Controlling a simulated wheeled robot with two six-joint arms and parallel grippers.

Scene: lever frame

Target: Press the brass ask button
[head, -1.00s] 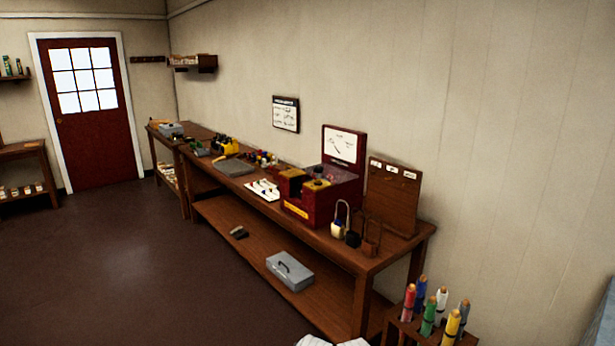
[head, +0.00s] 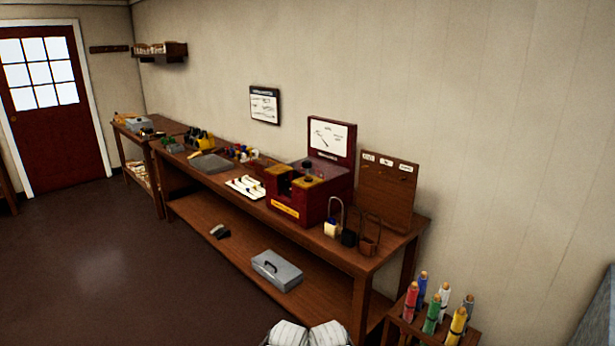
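A dark red box-shaped machine (head: 312,196) stands on the long wooden bench in the head view. It has yellow plates and dark knobs on top and a yellow label on its front. A raised red panel with a white diagram (head: 331,138) stands at its back. No brass button can be made out on it at this size. Neither of my grippers shows in the head view.
The long bench (head: 385,238) runs along the wall, with padlocks (head: 332,228) and a tag board (head: 388,190) right of the machine. A rack of coloured tubes (head: 436,308) stands front right. A white, open-book-like thing (head: 308,334) is cut off below. Floor at left is clear.

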